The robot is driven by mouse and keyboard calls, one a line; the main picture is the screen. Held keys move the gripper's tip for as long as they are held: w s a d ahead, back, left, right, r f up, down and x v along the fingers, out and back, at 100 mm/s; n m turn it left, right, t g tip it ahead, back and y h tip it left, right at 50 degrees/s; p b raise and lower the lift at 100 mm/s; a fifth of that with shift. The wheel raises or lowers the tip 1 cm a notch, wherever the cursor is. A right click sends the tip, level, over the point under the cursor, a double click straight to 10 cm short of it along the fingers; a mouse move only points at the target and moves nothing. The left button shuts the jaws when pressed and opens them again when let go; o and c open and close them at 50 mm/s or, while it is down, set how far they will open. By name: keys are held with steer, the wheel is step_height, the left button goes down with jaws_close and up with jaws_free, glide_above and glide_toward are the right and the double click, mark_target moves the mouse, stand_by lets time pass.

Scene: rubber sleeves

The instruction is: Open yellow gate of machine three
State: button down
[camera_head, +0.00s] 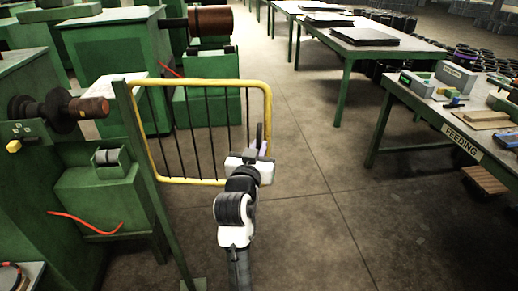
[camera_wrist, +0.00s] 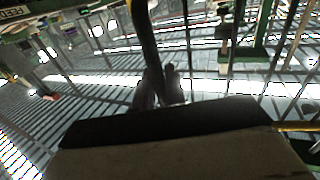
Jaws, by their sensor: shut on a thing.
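The yellow gate (camera_head: 200,82) is a rounded yellow frame with thin dark upright bars, left of centre in the head view. Its left side is beside a slanting green post (camera_head: 150,165), and it reaches right toward the open aisle. My gripper (camera_head: 261,140) is at the gate's right side, shut on the gate. In the wrist view my gripper (camera_wrist: 160,88) has its fingers close about a dark bar (camera_wrist: 149,40) running up the picture. The exact contact is hidden in the head view by my wrist.
Green machines (camera_head: 105,65) stand on the left, one with a dark spindle (camera_head: 58,110) and a red cable (camera_head: 85,222). A green-legged table (camera_head: 455,120) marked FEEDING stands on the right. The concrete floor (camera_head: 320,200) between is clear.

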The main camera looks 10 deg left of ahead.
steer(key=c, duration=1.6)
jaws_free()
steer(key=shift+o, duration=0.2)
steer(key=s+a+p, duration=0.2)
steer(key=s+p, duration=0.5)
steer(key=s, duration=0.6)
steer(key=shift+s, duration=0.35)
